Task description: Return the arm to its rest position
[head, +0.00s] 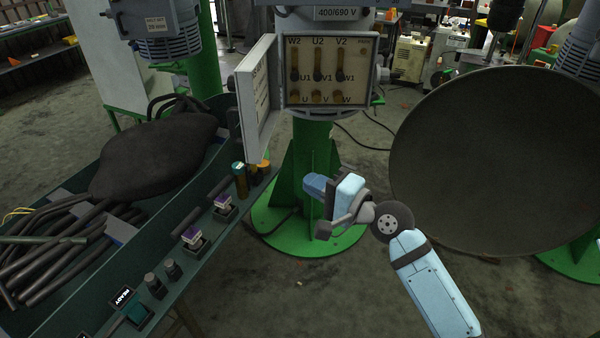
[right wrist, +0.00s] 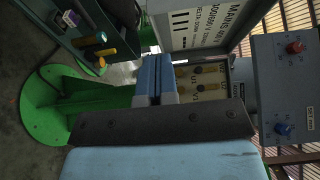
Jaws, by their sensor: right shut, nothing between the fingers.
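My right arm comes in from the lower right in the head view. Its gripper (head: 314,184) points left, below the open terminal box (head: 330,108) and in front of the green pedestal (head: 312,135). In the right wrist view the two blue fingers (right wrist: 154,78) are pressed together with nothing between them. The terminal box, with brass links on its terminals, shows behind the fingers in that view (right wrist: 202,82). The gripper is apart from the box. My left gripper is not in view.
The box's lid (head: 257,95) hangs open to the left. A green bench (head: 235,200) at the left carries dark hoses, a dark sack (head: 155,150) and several small parts along its edge. A large dark disc (head: 490,160) stands at the right. Bare floor lies between.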

